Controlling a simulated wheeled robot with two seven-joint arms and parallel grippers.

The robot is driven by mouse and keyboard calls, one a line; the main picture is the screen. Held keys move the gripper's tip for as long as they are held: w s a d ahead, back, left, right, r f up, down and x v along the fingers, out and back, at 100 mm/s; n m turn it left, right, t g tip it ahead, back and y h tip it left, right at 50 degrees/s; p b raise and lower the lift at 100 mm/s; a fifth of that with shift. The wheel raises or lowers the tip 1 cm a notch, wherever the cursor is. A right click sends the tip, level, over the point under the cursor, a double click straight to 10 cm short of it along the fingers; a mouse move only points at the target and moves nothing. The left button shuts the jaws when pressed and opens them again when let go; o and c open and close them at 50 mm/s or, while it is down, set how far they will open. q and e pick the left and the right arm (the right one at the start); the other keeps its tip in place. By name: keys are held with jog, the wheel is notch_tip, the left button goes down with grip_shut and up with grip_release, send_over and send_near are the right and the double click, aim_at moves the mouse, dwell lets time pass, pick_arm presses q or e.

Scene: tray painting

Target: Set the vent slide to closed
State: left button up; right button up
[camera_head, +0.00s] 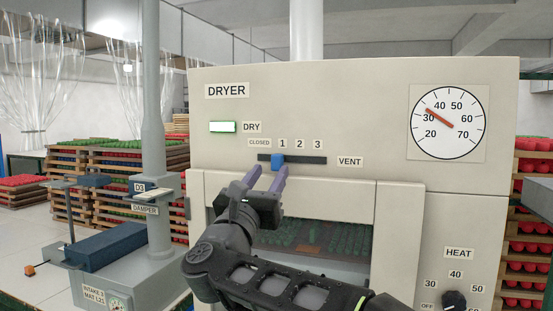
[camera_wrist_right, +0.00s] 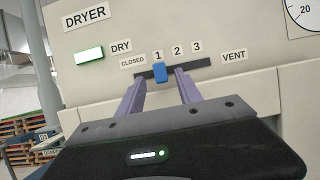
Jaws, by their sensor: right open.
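The vent slide is a blue knob (camera_head: 277,162) on a dark horizontal track (camera_head: 308,160) on the dryer's front panel. Labels above the track read CLOSED, 1, 2 and 3 from left to right. The knob stands just below the 1, right of the CLOSED label (camera_head: 259,143). My right gripper (camera_head: 268,176) is open, with its purple fingers pointing at the panel on either side of the knob. In the right wrist view the knob (camera_wrist_right: 159,73) shows between and beyond the fingertips, and I see no clear contact. My left gripper is not in view.
The dryer (camera_head: 350,90) has a lit DRY lamp (camera_head: 222,127), a dial (camera_head: 447,121) with its needle near 30, and a HEAT knob (camera_head: 454,300). A window below the track shows green items inside. A grey damper post (camera_head: 153,120) stands to the left.

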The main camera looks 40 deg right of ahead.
aim_at(275, 164)
jog(key=p+x, duration=0.2)
jog(key=x, duration=0.4)
jog(key=shift+a, duration=0.1)
jog(key=shift+c, duration=0.3)
jog(key=shift+s, duration=0.1)
grip_shut()
dwell(0.8)
